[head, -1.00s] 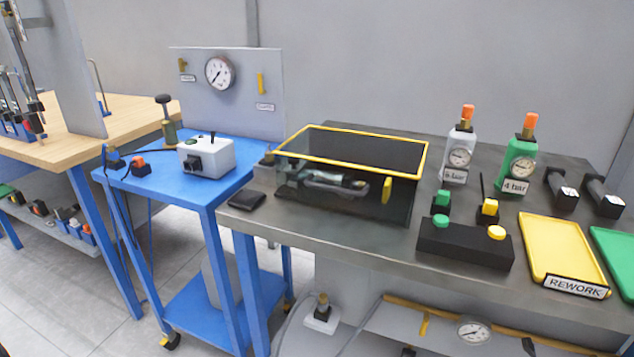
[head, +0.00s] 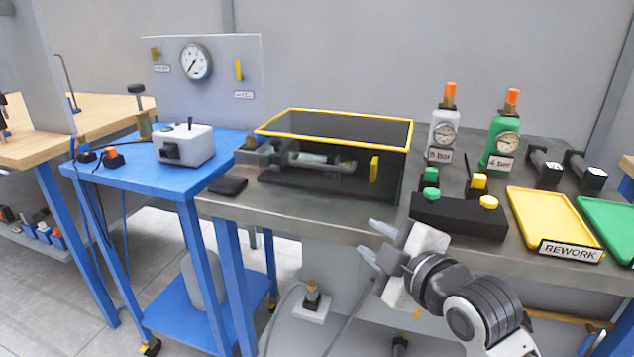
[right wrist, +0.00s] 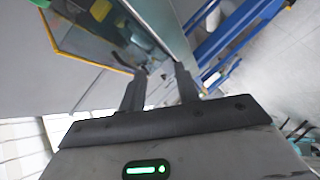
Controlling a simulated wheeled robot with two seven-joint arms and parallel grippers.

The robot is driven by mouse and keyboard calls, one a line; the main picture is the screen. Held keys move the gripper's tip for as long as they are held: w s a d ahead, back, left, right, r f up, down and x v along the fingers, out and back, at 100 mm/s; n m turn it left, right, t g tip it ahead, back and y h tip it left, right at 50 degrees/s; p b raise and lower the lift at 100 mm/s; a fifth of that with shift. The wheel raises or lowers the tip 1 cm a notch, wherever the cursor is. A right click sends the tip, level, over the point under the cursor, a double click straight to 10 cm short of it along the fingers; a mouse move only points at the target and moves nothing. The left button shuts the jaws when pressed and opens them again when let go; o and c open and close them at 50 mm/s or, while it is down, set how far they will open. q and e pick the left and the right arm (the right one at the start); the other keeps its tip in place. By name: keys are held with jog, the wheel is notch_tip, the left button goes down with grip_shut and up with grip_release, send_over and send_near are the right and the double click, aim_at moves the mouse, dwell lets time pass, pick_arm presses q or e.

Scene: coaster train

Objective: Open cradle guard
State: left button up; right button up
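The cradle guard (head: 330,143) is a dark see-through box with a yellow rim on the grey bench, and it looks shut. Its yellow handle (head: 375,167) is upright on the front face, toward the right. A metal cylinder-like part (head: 310,160) shows dimly inside. My right gripper (head: 374,242) is in front of the bench edge, below the handle and apart from it. Its two fingers are spread and empty in the right wrist view (right wrist: 160,88), where the guard's yellow rim (right wrist: 90,62) shows at upper left. My left gripper is not in view.
A black button box (head: 458,217) with green and yellow buttons stands right of the guard. Grey (head: 444,140) and green (head: 502,145) gauge bottles stand behind it. A yellow REWORK tray (head: 553,222) lies further right. A blue cart (head: 200,188) adjoins the bench at left.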

aim_at(322, 167)
notch_tip(322, 167, up, 7)
jog(key=w+a+n+b, duration=0.1)
jog(key=w+a+n, duration=0.1)
jog(key=n, duration=0.3)
jog(key=shift+t+y, duration=0.3)
jog(key=shift+y, duration=0.1)
jog(key=x, duration=1.5)
jog(key=shift+w+d+r+b, duration=0.1)
jog(key=shift+w+r+b, duration=0.1)
jog(key=shift+w+b, duration=0.15)
grip_shut()
